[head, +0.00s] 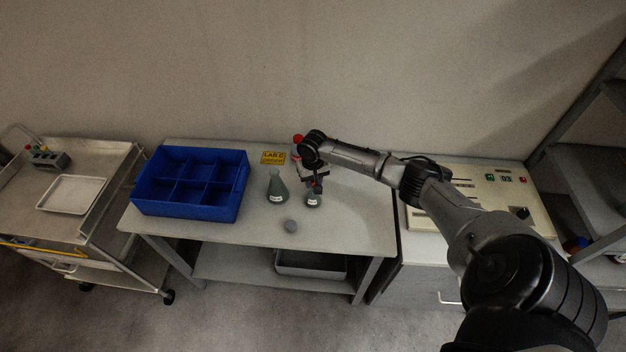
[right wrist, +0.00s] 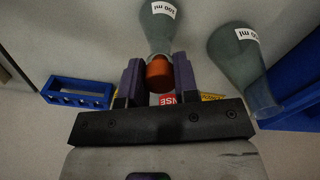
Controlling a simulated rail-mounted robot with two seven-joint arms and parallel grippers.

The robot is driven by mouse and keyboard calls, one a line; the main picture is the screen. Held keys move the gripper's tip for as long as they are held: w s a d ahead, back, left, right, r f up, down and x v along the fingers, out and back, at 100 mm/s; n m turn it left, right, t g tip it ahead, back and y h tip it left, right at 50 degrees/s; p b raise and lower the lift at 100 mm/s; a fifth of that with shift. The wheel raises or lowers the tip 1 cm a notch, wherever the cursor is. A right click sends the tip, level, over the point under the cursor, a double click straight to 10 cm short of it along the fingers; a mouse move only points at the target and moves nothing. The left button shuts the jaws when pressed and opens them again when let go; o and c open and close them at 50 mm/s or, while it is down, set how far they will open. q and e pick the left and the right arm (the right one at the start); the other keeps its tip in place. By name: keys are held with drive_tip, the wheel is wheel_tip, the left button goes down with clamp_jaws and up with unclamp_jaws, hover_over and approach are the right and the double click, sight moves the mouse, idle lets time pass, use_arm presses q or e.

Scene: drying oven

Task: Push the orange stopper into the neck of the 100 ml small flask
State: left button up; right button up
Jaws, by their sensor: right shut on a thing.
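The 100 ml small flask (head: 313,199) stands upright on the table; in the right wrist view its labelled body (right wrist: 160,22) is at the top. My right gripper (head: 317,184) is above it, pointing down. In the right wrist view the gripper (right wrist: 157,80) has its purple fingers shut on the orange stopper (right wrist: 158,74). The stopper lines up with the flask's neck and overlaps it in view; I cannot tell how far it is inside. In the head view the stopper is too small and covered to make out. My left gripper is not in view.
A larger flask (head: 277,187) stands close left of the small one. A grey round piece (head: 290,226) lies in front. A blue divided bin (head: 172,206) is at left, a yellow sign (head: 273,157) behind. A blue rack (right wrist: 75,93) shows in the wrist view. The front right table is clear.

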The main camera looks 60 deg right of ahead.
idle(0.3)
drive_tip(key=shift+f, duration=0.25)
drive_tip(key=shift+d+f, duration=0.1)
drive_tip(key=shift+f, duration=0.1)
drive_tip(key=shift+c, duration=0.3)
drive_tip(key=o, duration=1.5)
drive_tip(key=shift+r, duration=0.15)
drive_tip(key=shift+p, duration=0.35)
